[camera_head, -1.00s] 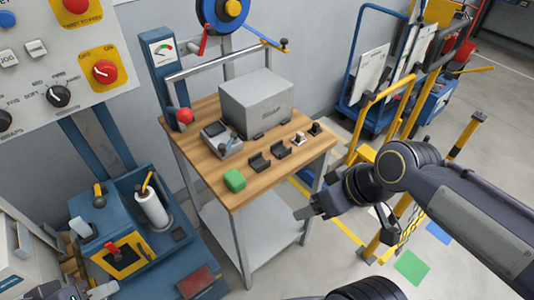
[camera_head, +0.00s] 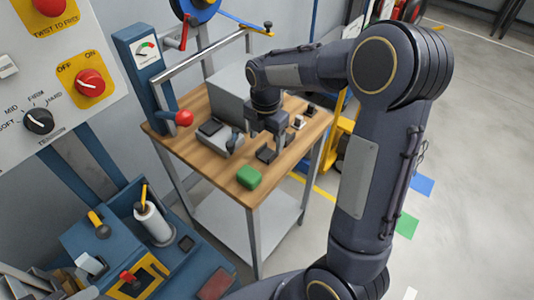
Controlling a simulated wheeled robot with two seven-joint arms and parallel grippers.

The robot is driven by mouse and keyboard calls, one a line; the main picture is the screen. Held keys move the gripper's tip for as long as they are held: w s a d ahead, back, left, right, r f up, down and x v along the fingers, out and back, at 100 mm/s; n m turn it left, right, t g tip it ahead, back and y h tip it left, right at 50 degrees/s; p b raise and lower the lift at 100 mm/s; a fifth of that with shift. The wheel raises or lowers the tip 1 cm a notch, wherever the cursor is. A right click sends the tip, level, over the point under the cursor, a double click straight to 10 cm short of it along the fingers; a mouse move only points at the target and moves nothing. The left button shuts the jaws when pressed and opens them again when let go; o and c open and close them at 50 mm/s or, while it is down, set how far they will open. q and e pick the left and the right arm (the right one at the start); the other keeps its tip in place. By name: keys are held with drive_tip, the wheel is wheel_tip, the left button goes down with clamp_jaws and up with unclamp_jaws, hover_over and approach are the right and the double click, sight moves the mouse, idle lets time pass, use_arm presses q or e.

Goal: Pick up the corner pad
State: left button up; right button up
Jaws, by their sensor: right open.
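Dark angled pieces that look like the corner pads lie on the wooden top of the workbench. One dark pad (camera_head: 266,155) shows just below my right gripper (camera_head: 265,136). A second dark piece seen earlier is now largely hidden behind the gripper. My right gripper points down over the bench, open, with its fingers close to the pads. I cannot tell whether it touches one. My left gripper is not in view.
A green block (camera_head: 248,177) lies near the bench's front corner. A grey box (camera_head: 229,92) stands behind the gripper, and a small grey device (camera_head: 216,136) sits to the left. Small fittings (camera_head: 298,122) lie to the right. A red knob (camera_head: 184,118) is at the left edge.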

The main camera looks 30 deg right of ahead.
sight(267, 155)
drive_tip(key=f, duration=0.4)
drive_tip(key=shift+w+d+f, duration=0.15)
drive_tip(key=shift+d+f, duration=0.1)
drive_tip(key=shift+f, duration=0.1)
drive_tip(key=c, duration=1.1)
drive_tip(key=shift+o, duration=0.2)
drive_tip(key=shift+r, duration=0.15)
